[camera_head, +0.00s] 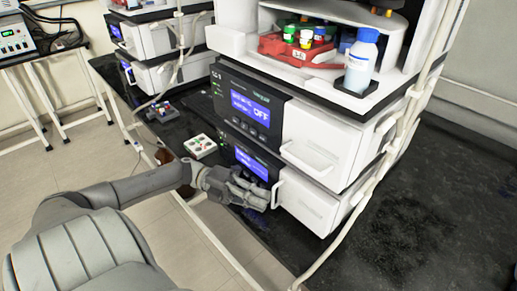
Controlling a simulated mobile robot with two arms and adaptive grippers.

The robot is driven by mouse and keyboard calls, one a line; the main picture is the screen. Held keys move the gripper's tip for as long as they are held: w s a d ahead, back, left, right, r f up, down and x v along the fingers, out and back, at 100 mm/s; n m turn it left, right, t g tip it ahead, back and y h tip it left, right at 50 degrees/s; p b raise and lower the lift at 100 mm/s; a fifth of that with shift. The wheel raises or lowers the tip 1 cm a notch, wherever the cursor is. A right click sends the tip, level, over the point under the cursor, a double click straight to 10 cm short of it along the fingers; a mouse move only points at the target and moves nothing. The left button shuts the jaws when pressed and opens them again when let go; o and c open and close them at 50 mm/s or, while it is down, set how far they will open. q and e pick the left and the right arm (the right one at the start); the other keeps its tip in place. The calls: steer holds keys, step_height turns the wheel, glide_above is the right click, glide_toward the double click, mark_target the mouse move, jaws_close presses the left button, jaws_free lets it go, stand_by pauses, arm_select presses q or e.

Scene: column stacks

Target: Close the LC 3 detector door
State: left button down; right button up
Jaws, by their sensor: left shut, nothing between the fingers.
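The near instrument stack has two modules with white front doors. The upper module (250,105) has a blue screen reading OFF, and its white door (325,140) has a handle (308,160). The lower module (250,160) has a smaller blue screen, and its white door (308,204) has a handle (277,194). Both doors look flush with the stack. The label is too small to tell which is the detector. My left gripper (263,199) is shut and empty, just left of the lower door's handle; I cannot tell whether it touches. My right gripper is not in view.
A red tray (290,48) with bottles and a blue-capped bottle (361,62) stand on the stack. A white vial tray (200,146) sits on the black bench (400,215) left of it. A pale tube (365,190) hangs before the stack. The bench at right is clear.

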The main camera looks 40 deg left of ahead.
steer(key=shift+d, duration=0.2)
arm_select(q)
steer(key=v, duration=1.2)
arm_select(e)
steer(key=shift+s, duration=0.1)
